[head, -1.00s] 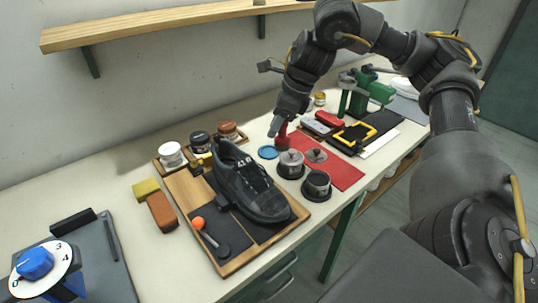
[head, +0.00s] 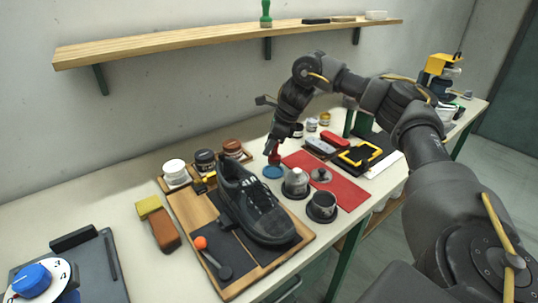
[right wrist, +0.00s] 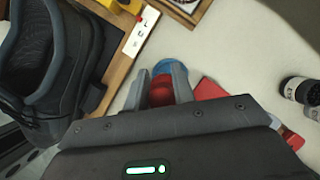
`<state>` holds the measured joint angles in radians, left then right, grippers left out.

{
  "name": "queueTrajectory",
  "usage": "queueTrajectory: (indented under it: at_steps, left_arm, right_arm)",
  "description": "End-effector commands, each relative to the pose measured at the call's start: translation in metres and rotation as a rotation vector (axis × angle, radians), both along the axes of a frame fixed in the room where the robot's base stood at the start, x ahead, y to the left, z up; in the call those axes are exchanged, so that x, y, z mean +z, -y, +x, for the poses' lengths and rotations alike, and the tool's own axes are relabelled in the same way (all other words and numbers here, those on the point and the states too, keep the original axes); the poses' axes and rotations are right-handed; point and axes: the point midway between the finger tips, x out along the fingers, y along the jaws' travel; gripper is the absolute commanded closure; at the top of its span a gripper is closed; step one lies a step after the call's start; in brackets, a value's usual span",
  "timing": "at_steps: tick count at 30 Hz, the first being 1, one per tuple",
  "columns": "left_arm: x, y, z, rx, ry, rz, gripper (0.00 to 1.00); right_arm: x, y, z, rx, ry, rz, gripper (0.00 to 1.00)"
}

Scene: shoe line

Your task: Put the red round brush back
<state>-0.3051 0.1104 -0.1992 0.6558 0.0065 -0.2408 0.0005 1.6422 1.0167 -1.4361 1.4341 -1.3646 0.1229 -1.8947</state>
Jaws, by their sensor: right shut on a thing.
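The red round brush (head: 274,155) is held upright or nearly so in my right gripper (head: 277,143), just above the far side of a small blue round pad (head: 272,172) on the table. In the right wrist view, the two fingers of the gripper (right wrist: 161,88) are closed on the red brush (right wrist: 161,93), with the blue pad (right wrist: 176,68) partly hidden behind it. I cannot tell whether the brush touches the pad. My left gripper is not in view.
A black shoe (head: 255,205) sits on a wooden board in front-left. Jars (head: 205,161) stand behind it. A wall shelf (head: 200,45) runs above.

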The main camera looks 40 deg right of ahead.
Motion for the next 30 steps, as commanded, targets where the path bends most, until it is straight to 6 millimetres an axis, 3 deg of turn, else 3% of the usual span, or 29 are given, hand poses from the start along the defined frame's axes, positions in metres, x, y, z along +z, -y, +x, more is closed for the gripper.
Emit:
queueTrajectory:
  at_steps: [8,18,28,29,30]
  left_arm:
    - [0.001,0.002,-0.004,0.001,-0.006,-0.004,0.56]
    - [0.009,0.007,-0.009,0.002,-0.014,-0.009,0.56]
    - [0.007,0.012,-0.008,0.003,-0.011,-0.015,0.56]
    - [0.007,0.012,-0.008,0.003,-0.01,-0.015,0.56]
    - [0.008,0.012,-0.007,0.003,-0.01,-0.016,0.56]
  right_arm:
    - [-0.009,0.003,0.007,0.0,0.0,0.001,1.0]
    - [-0.044,0.006,0.01,-0.002,-0.001,0.0,1.0]
    - [-0.047,0.005,0.01,-0.001,-0.001,0.001,1.0]
    - [-0.047,0.005,0.01,-0.001,0.0,0.0,0.72]
    - [-0.047,0.005,0.01,-0.001,0.0,0.0,0.67]
